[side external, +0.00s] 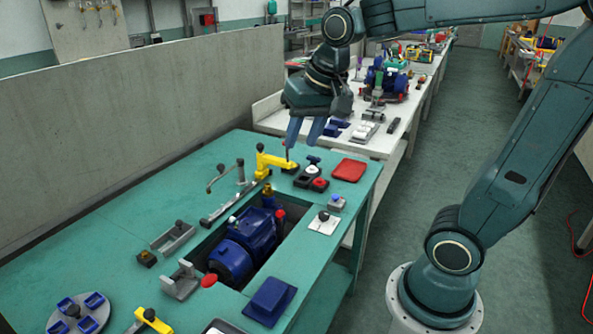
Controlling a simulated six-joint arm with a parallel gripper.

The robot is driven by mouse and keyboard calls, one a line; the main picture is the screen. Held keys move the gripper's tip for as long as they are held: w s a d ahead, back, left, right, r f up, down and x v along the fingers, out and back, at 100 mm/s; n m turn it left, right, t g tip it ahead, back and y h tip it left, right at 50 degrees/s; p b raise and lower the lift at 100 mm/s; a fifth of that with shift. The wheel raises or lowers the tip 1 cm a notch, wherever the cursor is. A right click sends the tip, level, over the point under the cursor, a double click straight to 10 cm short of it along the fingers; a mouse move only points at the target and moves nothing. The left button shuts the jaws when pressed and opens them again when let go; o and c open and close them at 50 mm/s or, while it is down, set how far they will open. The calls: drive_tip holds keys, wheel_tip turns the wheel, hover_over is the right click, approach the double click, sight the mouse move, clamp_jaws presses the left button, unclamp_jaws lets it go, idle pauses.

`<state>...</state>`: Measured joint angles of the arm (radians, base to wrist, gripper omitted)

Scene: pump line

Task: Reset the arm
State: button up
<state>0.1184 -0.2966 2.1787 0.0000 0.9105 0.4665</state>
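My gripper (305,132) hangs at the end of my arm, above the far end of the green table (105,228). Its two blue fingers point down and stand a little apart, with nothing visible between them. The fingers are above and behind the yellow clamp (275,161) in the picture. The blue pump (244,243) lies in the recess of the green table, below and left of my gripper.
A red pad (349,170) and a control box with a red button (318,184) lie near the table's far right corner. A blue block (269,300) lies at the near edge. A round grey tray (94,322) stands at the near left. A grey partition (130,110) runs along the back.

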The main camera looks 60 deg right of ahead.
drive_tip(key=s+a+f+n+t, duration=0.1)
drive_tip(key=s+a+f+n, duration=0.1)
drive_tip(key=s+n, duration=0.4)
drive_tip(key=shift+s+a+n+t, duration=0.3)
drive_tip(key=shift+s+a, duration=0.45)
drive_tip(key=shift+s, duration=2.05)
